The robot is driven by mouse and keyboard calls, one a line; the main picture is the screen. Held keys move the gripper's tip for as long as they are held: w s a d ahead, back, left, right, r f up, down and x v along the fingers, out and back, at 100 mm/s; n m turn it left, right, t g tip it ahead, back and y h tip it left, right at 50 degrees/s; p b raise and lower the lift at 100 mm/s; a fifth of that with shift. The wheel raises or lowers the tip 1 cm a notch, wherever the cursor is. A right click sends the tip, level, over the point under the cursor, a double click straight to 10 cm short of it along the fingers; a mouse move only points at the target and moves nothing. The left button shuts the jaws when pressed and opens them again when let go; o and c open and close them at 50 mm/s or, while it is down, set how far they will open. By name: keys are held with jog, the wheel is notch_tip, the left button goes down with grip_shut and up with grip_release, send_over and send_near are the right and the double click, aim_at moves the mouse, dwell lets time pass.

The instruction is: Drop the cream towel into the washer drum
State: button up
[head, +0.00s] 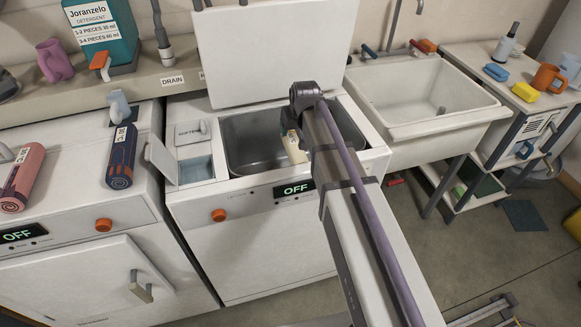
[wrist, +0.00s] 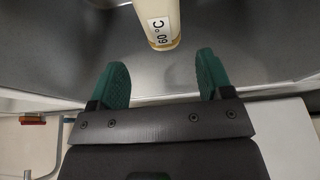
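The cream towel (head: 294,147) is a roll with a label. It shows within the opening of the washer drum (head: 240,140), beside my arm. In the wrist view the cream towel (wrist: 163,20), labelled 60 °C, is just beyond my green fingertips, against grey metal. My gripper (wrist: 162,66) is open, with a wide empty gap between its fingers. In the head view my arm hides the fingers and part of the drum. I cannot tell whether the towel rests on the drum floor. The washer lid (head: 270,50) stands raised.
A pink roll (head: 22,178) and a navy roll (head: 122,157) lie on the neighbouring machine at left. The softener compartment (head: 195,168) has its flap open. A detergent box (head: 103,35) stands on the shelf behind. A sink (head: 425,100) is to the right.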

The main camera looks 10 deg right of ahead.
jog(key=shift+o, duration=1.4)
jog(key=shift+r, duration=0.1)
jog(key=p+v, duration=1)
jog(key=shift+r, duration=0.25)
jog(key=shift+s, duration=0.1)
jog(key=s+f+m+g, duration=0.1)
jog(key=s+g, duration=0.3)
jog(key=s, duration=1.6)
jog(key=shift+a+g, duration=0.15)
jog(key=shift+g, duration=0.15)
